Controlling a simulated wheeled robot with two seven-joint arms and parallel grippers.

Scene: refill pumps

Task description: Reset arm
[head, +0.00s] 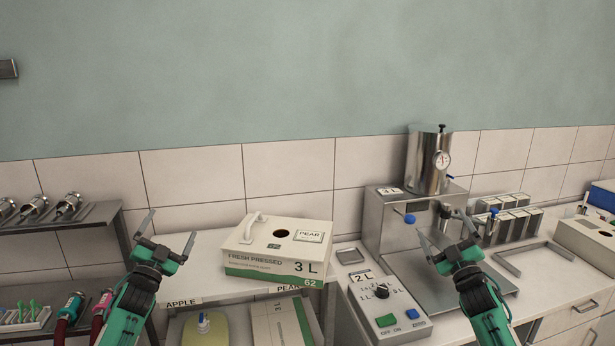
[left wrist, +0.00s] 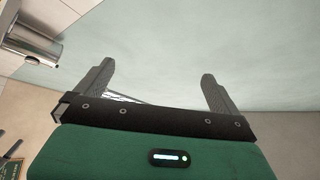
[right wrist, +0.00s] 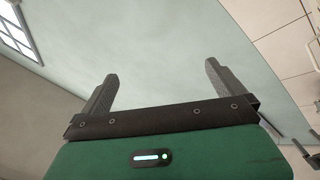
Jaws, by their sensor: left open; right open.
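My left gripper (head: 168,234) is open and empty, raised in front of the left shelves in the head view. Its two fingers (left wrist: 160,90) stand apart in the left wrist view with only wall behind them. My right gripper (head: 447,228) is open and empty, raised in front of the steel dispenser in the head view. Its fingers (right wrist: 160,88) also stand apart in the right wrist view, with nothing between them. Neither gripper appears to touch anything.
A white and green 3 L pear box (head: 262,262) sits on the middle shelf. A steel dispenser (head: 427,165) with a gauge stands behind a control box (head: 385,308). Several steel canisters (head: 510,222) stand at right. Shelves with metal cylinders (head: 68,206) are at left.

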